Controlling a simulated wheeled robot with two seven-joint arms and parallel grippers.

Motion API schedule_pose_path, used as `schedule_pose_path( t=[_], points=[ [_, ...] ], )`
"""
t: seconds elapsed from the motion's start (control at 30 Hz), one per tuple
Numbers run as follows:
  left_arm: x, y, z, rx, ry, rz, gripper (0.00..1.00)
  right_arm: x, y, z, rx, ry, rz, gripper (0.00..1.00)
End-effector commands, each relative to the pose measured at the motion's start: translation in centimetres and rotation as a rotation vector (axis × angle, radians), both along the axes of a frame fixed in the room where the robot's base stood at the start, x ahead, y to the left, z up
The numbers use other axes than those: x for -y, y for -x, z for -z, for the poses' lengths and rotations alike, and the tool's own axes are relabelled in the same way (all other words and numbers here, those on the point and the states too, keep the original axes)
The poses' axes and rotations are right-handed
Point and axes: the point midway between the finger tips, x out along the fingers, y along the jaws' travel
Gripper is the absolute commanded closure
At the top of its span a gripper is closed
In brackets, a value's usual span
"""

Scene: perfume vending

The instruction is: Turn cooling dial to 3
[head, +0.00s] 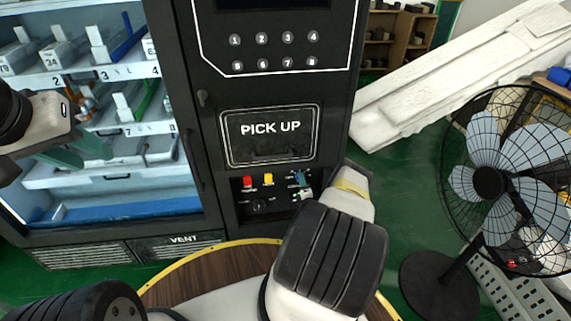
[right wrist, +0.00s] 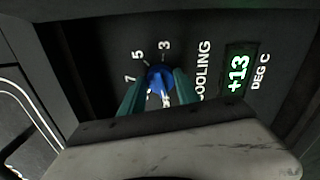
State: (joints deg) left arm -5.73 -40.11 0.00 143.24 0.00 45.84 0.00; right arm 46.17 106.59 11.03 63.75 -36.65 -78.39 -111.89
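The blue cooling dial (right wrist: 160,77) shows in the right wrist view, on a dark panel with the numbers 3, 5 and 7 around it and the word COOLING beside it. A green display (right wrist: 237,75) reads +13 DEG C. My right gripper (right wrist: 160,84) has one teal finger on each side of the dial, and both appear to touch it. In the head view my right gripper (head: 304,187) reaches the lower right of the machine's panel and partly hides the dial. My left gripper (head: 78,150) is in front of the glass shelves; its finger gap is unclear.
The black vending machine has a PICK UP hatch (head: 270,136) above a red button (head: 248,182), a yellow button (head: 268,179) and a black knob (head: 259,206). A round wooden table (head: 215,273) is in front. A fan (head: 490,183) stands at the right.

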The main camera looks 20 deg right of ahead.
Motion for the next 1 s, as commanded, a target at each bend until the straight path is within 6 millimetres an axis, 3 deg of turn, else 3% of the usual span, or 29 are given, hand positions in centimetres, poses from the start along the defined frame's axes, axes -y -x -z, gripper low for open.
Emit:
schedule_pose_path(
  t=[0.03, 0.1, 0.53, 1.0],
  points=[
    [0.0, 0.0, 0.0, 0.0, 0.0, 0.0, 0.64, 0.01, 0.01, 0.01, -0.001, 0.0, 0.0, 0.86],
    [0.0, 0.0, 0.0, 0.0, 0.0, 0.0, 0.64, 0.01, 0.02, 0.02, -0.001, 0.0, 0.0, 1.0],
    [0.0, 0.0, 0.0, 0.0, 0.0, 0.0, 0.64, 0.0, 0.03, 0.04, 0.02, -0.085, -0.001, 1.0],
    [0.0, 0.0, 0.0, 0.0, 0.0, 0.0, 0.64, -0.03, 0.03, 0.19, 0.113, -0.474, 0.0, 1.0]
  ],
)
